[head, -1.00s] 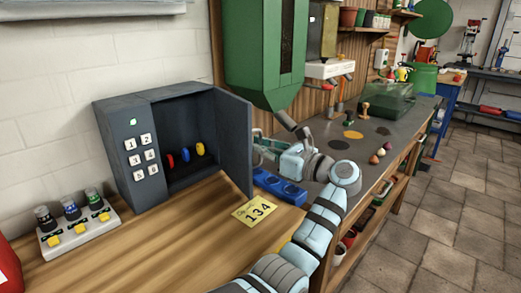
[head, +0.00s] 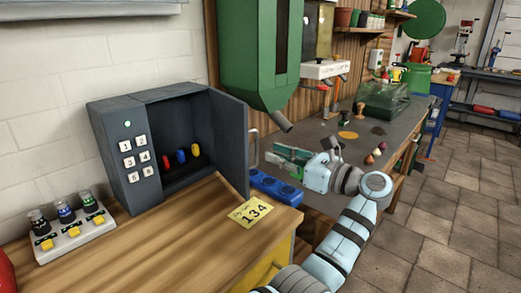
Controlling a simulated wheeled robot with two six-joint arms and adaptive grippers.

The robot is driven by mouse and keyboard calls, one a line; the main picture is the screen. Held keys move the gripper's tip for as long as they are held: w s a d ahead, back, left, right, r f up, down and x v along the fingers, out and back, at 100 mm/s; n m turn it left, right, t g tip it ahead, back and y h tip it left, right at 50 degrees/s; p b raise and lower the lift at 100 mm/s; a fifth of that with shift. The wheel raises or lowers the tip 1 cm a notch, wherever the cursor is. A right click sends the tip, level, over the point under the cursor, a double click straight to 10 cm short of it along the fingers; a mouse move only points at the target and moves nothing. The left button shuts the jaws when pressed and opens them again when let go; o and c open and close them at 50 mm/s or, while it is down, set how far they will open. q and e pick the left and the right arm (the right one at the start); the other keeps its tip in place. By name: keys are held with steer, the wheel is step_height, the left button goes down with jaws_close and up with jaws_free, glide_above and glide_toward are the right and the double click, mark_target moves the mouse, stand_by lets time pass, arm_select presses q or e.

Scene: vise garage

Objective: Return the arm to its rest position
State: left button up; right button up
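The fingers point left toward the door handle.
The grey safe (head: 113,165) stands open with red, blue and yellow pieces inside. A yellow card marked 134 (head: 250,211) and a white switch box (head: 75,235) lie on the wooden top (head: 175,245). A green chute (head: 262,60) hangs above. Small balls (head: 376,153) sit on the bench.

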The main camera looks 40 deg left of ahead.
arm_select(q)
steer(key=d, duration=0.5)
steer(key=shift+d, duration=0.15)
steer(key=shift+r, duration=0.1)
